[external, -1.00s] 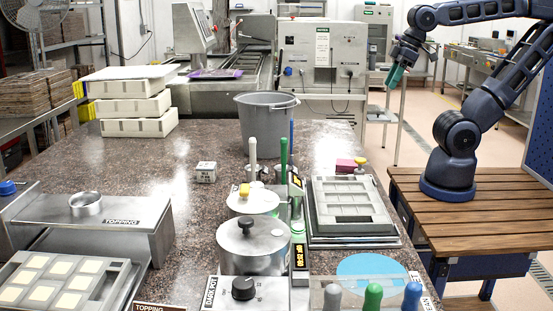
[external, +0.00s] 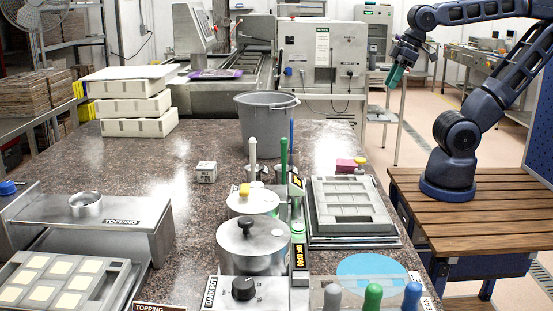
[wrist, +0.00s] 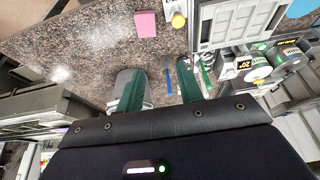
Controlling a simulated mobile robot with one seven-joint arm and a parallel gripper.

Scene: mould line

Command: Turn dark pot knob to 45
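The dark pot knob (external: 244,288) is a black dial on a panel at the front of the counter, beside a vertical DARK POT label (external: 210,292). The steel dark pot (external: 254,247) with a black lid knob stands just behind it. The dial's exact setting is too small to read. My gripper (external: 397,74) is high at the upper right, far from the knob. In the wrist view its two green fingers (wrist: 158,92) are spread apart with nothing between them. The dark pot knob cannot be made out in the wrist view.
A grey bucket (external: 266,124), a mould tray (external: 350,207) and several upright coloured handles stand on the stone counter (external: 150,165). A second pot (external: 252,201) with a yellow lid knob is behind the dark pot. Grey, green and blue knobs (external: 373,296) are at the front edge.

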